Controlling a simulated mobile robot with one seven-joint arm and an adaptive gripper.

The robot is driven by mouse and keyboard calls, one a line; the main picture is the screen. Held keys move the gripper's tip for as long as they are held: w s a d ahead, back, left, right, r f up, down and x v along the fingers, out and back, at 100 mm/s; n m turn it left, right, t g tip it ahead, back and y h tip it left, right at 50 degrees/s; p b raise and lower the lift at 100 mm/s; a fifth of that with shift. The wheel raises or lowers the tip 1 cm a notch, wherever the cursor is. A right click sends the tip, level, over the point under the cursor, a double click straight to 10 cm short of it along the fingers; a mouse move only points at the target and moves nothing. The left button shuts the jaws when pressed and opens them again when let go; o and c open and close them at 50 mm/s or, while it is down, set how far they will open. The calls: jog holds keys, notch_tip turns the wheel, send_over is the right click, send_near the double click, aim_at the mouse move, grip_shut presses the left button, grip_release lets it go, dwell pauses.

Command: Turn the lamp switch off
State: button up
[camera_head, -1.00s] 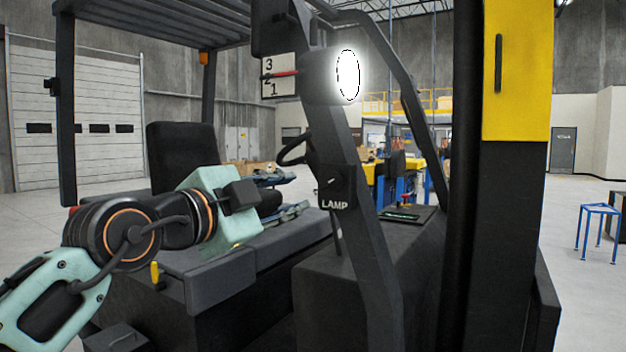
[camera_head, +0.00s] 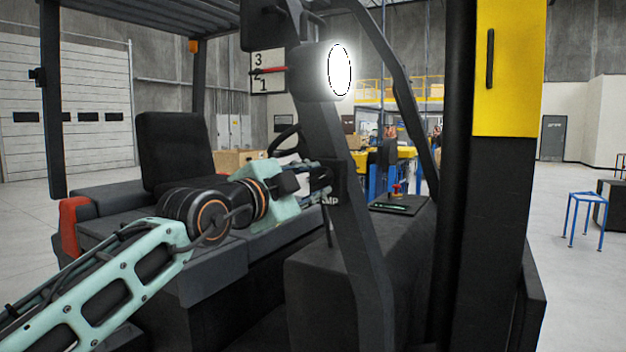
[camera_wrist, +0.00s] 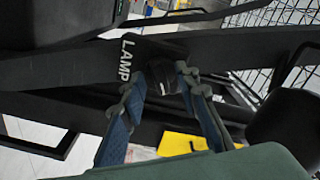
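The lamp (camera_head: 339,70) on the forklift's black post is lit bright white. The black switch box (camera_head: 340,178) sits lower on the same post. My gripper (camera_head: 322,180) is at the box and hides part of its face and its LAMP label; only the last letters show. In the wrist view my gripper (camera_wrist: 163,82) is open, its two blue-padded fingers apart. The dark switch (camera_wrist: 163,74) shows between the fingertips, next to the white LAMP lettering (camera_wrist: 126,60). I cannot tell whether either finger touches it, nor which way the switch is set.
The slanted forklift post (camera_head: 350,240) runs below the box. The steering wheel (camera_head: 286,138) and seat (camera_head: 175,150) are behind my arm. A thick black and yellow mast (camera_head: 489,200) stands at the right. A blue stool (camera_head: 585,215) is on open floor.

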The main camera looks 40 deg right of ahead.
grip_shut()
jog(key=shift+f+n+b, duration=0.15)
jog(key=shift+n+b, duration=0.15)
jog(key=shift+b, duration=0.25)
jog(key=shift+f+n+b, duration=0.15)
jog(key=shift+n+b, duration=0.45)
jog(key=shift+b, duration=0.2)
jog(key=n+b, duration=0.6)
jog(key=shift+n, duration=0.4)
jog(key=shift+n+b, duration=0.7)
jog(key=shift+n, duration=0.9)
